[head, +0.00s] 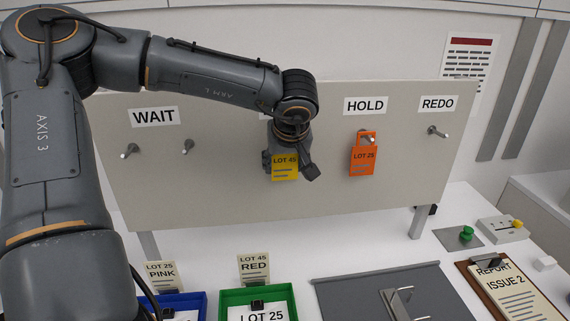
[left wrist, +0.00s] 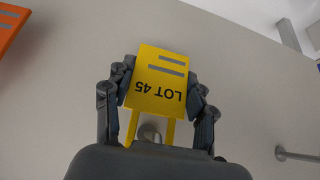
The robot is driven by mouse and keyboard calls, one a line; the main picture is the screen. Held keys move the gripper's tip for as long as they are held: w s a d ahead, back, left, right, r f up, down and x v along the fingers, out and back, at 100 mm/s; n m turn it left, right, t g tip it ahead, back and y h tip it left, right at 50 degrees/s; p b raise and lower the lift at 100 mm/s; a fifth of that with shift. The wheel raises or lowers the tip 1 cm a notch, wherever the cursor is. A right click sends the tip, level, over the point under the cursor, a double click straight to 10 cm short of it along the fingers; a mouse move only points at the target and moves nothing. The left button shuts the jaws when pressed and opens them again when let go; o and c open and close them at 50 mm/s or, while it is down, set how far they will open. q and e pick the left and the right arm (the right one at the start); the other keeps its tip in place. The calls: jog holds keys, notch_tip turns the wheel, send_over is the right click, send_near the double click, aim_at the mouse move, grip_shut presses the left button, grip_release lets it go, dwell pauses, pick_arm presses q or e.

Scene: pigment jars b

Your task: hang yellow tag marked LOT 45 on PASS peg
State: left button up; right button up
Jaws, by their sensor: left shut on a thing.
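The yellow tag marked LOT 45 (head: 285,167) is in my left gripper (head: 290,172), in front of the board (head: 230,195). In the left wrist view the tag (left wrist: 158,80) appears upside down between the two fingers of the gripper (left wrist: 158,88). A round metal peg end (left wrist: 150,132) shows between the two sides of the tag's loop; I cannot tell whether the loop is around the peg. A label above the tag is almost wholly hidden behind my arm, so PASS cannot be read.
An orange LOT 25 tag (head: 362,158) hangs under HOLD (head: 366,106). The REDO peg (head: 435,131) and two left pegs, one under WAIT (head: 153,117), are bare. Blue (head: 185,300) and green (head: 228,296) trays and a clipboard (head: 515,290) lie below.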

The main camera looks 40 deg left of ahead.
dwell(0.3)
pick_arm(q)
jog(key=o, duration=0.9)
jog(key=shift+r, duration=0.1)
jog(key=v, duration=1.2)
